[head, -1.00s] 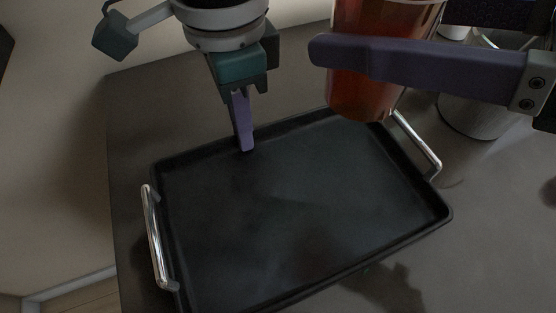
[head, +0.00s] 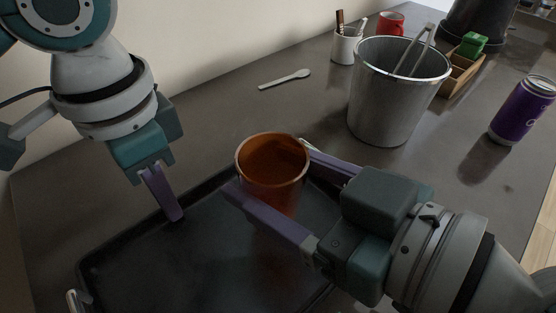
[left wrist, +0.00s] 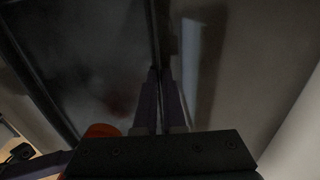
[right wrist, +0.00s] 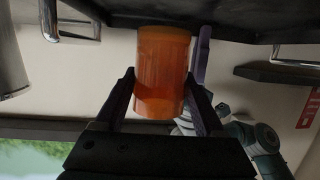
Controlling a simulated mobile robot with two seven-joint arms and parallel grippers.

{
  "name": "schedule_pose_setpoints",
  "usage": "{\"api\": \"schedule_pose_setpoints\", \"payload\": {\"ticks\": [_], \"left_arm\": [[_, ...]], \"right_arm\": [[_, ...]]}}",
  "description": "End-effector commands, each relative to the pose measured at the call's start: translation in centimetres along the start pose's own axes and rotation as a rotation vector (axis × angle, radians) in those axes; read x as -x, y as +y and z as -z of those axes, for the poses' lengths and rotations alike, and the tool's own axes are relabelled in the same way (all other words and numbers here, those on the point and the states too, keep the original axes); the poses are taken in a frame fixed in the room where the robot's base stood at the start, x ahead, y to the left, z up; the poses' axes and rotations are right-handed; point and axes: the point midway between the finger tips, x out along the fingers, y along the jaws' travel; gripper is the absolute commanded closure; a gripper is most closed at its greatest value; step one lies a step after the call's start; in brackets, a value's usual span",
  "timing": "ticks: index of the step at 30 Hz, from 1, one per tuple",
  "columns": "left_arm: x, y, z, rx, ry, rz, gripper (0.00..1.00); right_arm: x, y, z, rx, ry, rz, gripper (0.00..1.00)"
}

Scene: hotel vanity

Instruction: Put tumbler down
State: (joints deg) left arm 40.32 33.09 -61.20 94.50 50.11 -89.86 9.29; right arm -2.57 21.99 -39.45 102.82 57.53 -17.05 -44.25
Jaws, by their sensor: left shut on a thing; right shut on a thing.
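The orange translucent tumbler (head: 272,160) is upright over the far part of the black tray (head: 160,265). My right gripper (head: 272,178) is shut around its sides. My left gripper (head: 174,212) is at the tray's far left rim. In the left wrist view its fingers (left wrist: 160,85) are closed together on the thin tray rim. The tray's near side is out of the head view.
A metal ice bucket (head: 385,105) with tongs stands behind the right gripper. A purple can (head: 523,112) is at right. A white spoon (head: 285,79), a white cup (head: 345,46), a red mug (head: 390,24) and a wooden box (head: 462,72) are further back. The counter between spoon and tray is clear.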

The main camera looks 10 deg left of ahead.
Motion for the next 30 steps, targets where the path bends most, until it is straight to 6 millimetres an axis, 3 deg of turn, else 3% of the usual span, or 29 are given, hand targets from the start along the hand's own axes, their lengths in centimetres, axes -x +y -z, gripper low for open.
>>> {"api": "schedule_pose_setpoints", "payload": {"ticks": [9,22,23,30], "left_arm": [[0.0,0.0,0.0,0.000,0.001,0.000,1.00],[0.0,0.0,0.0,0.000,0.001,0.000,1.00],[0.0,0.0,0.0,0.000,0.001,0.000,1.00],[0.0,0.0,0.0,0.000,0.001,0.000,1.00]], "right_arm": [[-0.7,0.1,-2.5,-0.002,-0.001,-0.001,1.00],[-0.9,0.1,-3.0,-0.002,-0.001,0.000,1.00],[-0.9,0.0,-3.1,0.001,-0.001,0.000,0.26],[-0.8,0.0,-3.0,0.000,-0.001,0.000,0.00]]}}
